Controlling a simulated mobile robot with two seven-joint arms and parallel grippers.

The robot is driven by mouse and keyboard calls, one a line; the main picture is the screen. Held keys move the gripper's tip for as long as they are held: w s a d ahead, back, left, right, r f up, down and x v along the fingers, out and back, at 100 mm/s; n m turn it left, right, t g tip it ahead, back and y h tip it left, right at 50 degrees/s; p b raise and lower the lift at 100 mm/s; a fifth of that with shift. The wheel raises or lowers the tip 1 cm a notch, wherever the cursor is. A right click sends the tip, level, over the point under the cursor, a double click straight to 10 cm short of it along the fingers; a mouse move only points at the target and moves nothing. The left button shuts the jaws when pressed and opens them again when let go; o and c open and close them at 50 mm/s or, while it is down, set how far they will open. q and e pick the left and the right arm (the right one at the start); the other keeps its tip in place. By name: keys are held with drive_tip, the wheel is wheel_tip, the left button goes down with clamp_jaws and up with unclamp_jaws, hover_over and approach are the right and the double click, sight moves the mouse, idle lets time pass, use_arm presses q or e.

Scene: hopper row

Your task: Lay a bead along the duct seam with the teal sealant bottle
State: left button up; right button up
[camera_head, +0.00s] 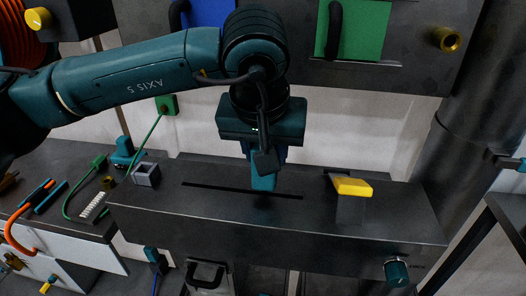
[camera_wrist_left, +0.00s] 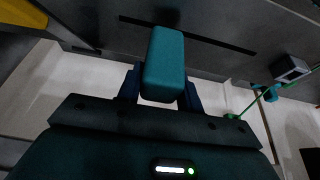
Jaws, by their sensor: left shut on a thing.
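The teal sealant bottle (camera_head: 263,181) is held in my left gripper (camera_head: 264,158), over the top of the dark duct (camera_head: 400,215). The duct seam (camera_head: 218,188) is a thin black line along the duct's top; the bottle's lower end is near its middle-right part. Whether the tip touches the seam is hidden. In the left wrist view the bottle (camera_wrist_left: 164,62) sits between the blue fingers, and the seam (camera_wrist_left: 222,43) runs behind it. My left gripper is shut on the bottle. My right gripper is not in view.
A round pipe (camera_head: 462,150) rises at the right. A left bench holds cables and tools.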

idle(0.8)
use_arm(q)
drive_tip(key=shift+f, duration=0.1)
drive_tip(key=shift+a+b, duration=0.3)
drive_tip(key=shift+b, duration=0.05)
drive_tip(key=shift+w+a+b, duration=0.15)
drive_tip(key=shift+a+b, duration=0.1)
drive_tip(key=shift+a, duration=0.75)
drive_tip(key=shift+w+a+b, duration=0.15)
drive_tip(key=shift+a+b, duration=0.05)
drive_tip(key=shift+a, duration=0.8)
drive_tip(key=shift+w+a, duration=0.1)
drive_tip(key=shift+a, duration=0.35)
drive_tip(key=shift+w+a+b, duration=0.15)
drive_tip(key=shift+a+b, duration=0.1)
drive_tip(key=shift+a, duration=0.65)
drive_tip(key=shift+w+a+b, duration=0.1)
drive_tip(key=shift+a+b, duration=0.15)
drive_tip(key=shift+a, duration=0.6)
